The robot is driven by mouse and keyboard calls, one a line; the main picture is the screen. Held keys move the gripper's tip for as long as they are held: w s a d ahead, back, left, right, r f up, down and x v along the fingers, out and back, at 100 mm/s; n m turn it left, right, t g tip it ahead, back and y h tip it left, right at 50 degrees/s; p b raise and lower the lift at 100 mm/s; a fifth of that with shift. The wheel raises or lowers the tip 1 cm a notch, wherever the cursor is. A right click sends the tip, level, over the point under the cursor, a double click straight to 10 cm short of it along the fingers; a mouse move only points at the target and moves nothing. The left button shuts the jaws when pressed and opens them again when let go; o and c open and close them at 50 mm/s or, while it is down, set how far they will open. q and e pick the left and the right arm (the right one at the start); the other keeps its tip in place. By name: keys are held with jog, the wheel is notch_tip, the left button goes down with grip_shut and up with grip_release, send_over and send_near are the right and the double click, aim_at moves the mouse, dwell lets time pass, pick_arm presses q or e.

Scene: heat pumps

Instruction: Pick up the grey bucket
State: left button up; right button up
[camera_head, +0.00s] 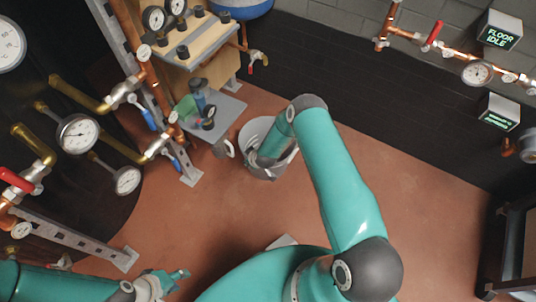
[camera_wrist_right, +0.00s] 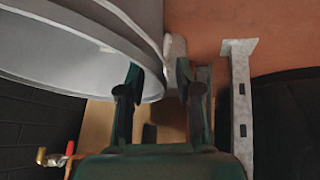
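The grey bucket (camera_head: 252,130) stands on the floor in the upper middle of the head view, partly hidden by my right arm. My right gripper (camera_head: 262,158) is down at the bucket. In the right wrist view the bucket (camera_wrist_right: 75,62) fills the upper left. The right gripper's fingers (camera_wrist_right: 158,92) are apart, one in front of the bucket's inside and one beyond its rim, with the rim edge between them. Contact cannot be told. My left gripper (camera_head: 172,281) is low in the head view, far from the bucket, its fingers apart and empty.
A metal frame with gauges (camera_head: 78,134) and valves stands left of the bucket. Dark walls close the back. The reddish floor (camera_head: 420,200) on the right is clear.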

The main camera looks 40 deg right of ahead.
jog(key=b+x, duration=0.2)
jog(key=x, duration=0.2)
jog(key=shift+w+f, duration=0.2)
jog(key=shift+f, duration=0.1)
grip_shut()
jog(key=shift+d, duration=0.1)
